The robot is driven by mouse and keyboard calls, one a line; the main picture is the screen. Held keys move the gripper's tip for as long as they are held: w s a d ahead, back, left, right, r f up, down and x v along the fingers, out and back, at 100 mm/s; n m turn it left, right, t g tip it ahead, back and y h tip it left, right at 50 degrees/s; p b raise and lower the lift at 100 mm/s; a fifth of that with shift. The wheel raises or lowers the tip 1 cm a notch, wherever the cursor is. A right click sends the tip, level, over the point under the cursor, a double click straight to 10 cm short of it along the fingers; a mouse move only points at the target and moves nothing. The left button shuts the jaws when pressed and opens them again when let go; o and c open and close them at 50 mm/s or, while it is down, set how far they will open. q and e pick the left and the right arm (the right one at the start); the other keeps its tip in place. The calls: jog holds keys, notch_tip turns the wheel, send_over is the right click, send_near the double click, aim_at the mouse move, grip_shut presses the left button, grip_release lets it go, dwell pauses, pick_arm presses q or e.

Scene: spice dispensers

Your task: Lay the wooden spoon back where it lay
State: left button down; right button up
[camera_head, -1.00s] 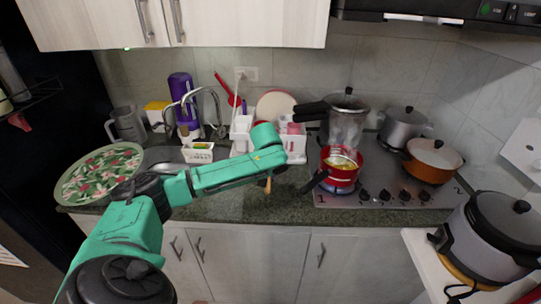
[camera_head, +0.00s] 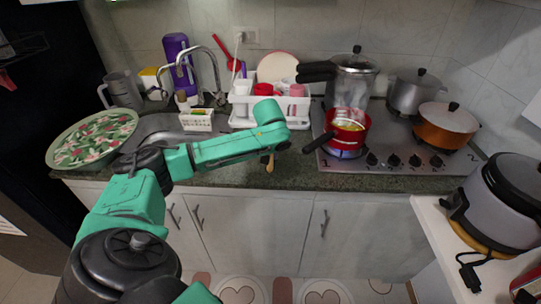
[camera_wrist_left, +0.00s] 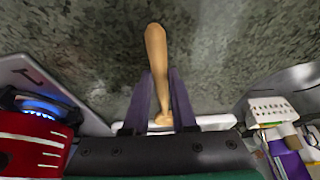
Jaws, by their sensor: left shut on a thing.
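The wooden spoon (camera_wrist_left: 156,48) is between the two purple fingers of my left gripper (camera_wrist_left: 161,76), which is shut on it. In the left wrist view its pale rounded end points up the picture, over the dark granite counter (camera_wrist_left: 100,35). In the head view, a small tan end of the spoon (camera_head: 270,163) shows below my left wrist, over the front part of the counter. My arm hides the rest of it. I cannot tell whether the spoon touches the counter. My right gripper is not in view.
The stove (camera_head: 390,158) is to the right, with a red pot (camera_head: 346,134) over a lit blue flame, its black handle reaching toward my gripper. A white dish rack (camera_head: 240,119) stands behind. The sink and a floral tray (camera_head: 62,152) are to the left.

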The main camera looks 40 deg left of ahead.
pick_arm(q)
jog(key=c, duration=0.6)
grip_release()
jog(key=shift+c, duration=0.2)
jog(key=shift+r, duration=0.15)
jog(key=b+v, duration=0.1)
jog(key=v, duration=1.3)
jog(key=shift+s+r, duration=0.15)
jog(key=shift+r, duration=0.05)
